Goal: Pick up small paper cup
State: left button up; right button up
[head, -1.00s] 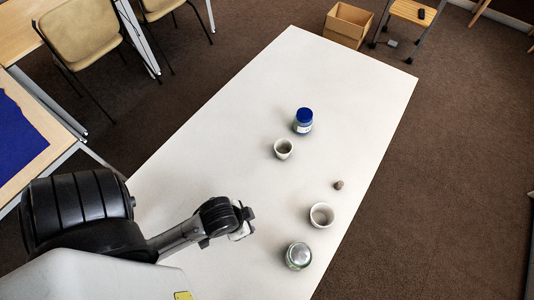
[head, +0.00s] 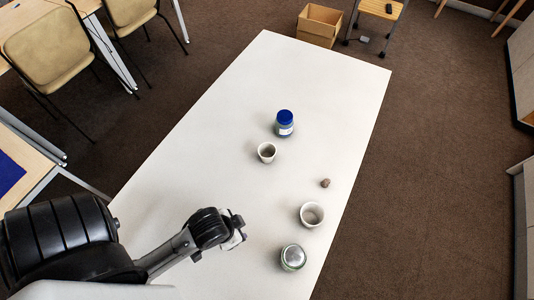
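The smaller-looking cup (head: 267,152) is near the middle, just in front of a blue-lidded jar. The other cup (head: 312,214) is nearer, toward the right edge. My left gripper (head: 240,231) is over the near part of the table, left of the nearer cup and apart from both cups. Its fingers are small and partly hidden by the wrist, so I cannot tell whether they are open. My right gripper is not in view.
A blue-lidded jar (head: 285,123) stands behind the middle cup. A small brown lump (head: 325,183) lies near the right edge. A glass jar with a pale lid (head: 293,257) stands at the near right. The table's left and far parts are clear. A cardboard box (head: 319,25) is beyond it.

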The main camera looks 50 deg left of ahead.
pick_arm(q)
jog(key=shift+o, duration=0.2)
jog(key=o, duration=0.8)
